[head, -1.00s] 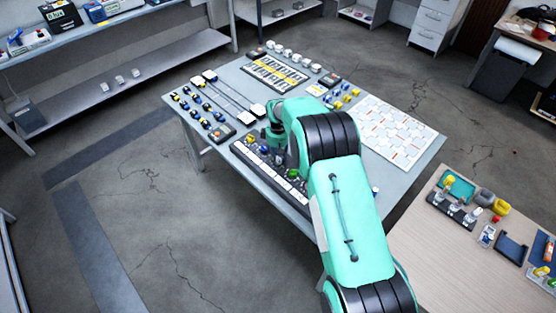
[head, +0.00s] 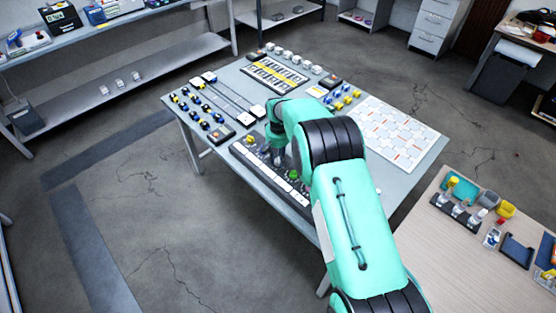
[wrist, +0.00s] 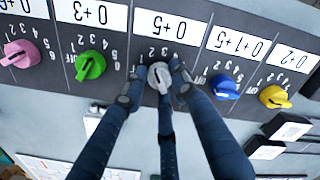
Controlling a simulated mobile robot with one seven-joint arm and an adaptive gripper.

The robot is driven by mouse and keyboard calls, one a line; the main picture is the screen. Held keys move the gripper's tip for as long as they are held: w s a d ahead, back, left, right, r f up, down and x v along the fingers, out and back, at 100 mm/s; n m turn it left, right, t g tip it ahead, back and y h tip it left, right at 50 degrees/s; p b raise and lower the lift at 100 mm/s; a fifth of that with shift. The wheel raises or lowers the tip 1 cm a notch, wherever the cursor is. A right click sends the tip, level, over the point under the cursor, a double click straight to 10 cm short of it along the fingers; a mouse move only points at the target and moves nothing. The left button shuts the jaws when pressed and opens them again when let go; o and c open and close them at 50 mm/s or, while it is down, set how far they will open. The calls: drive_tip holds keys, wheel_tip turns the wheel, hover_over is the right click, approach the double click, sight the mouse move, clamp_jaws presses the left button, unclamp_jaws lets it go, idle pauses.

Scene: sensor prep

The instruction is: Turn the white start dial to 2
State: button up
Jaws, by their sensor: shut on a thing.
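The white dial (wrist: 160,77) sits on a dark control strip (wrist: 120,62) below a white label reading 0+5, in the middle of the wrist view. Small figures, among them 3, 2 and 1, show above it. Its exact setting is hard to read, as the fingers hide part of its scale. My gripper (wrist: 157,84) is shut on this dial, with fingertips at its left and right sides. In the head view my gripper (head: 277,153) is over the long panel (head: 262,176) at the table's near edge, and my arm hides the white dial.
A green dial (wrist: 90,66) and a pink dial (wrist: 20,54) are left of the white one. A blue dial (wrist: 223,87) and a yellow dial (wrist: 275,97) are to its right. Small blocks, rails and a patterned board (head: 395,135) cover much of the grey table.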

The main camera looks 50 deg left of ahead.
sight(278, 159)
idle(0.4)
drive_tip(key=o, duration=1.2)
drive_tip(key=shift+c, duration=0.2)
wheel_tip(278, 159, up, 12)
idle(0.3)
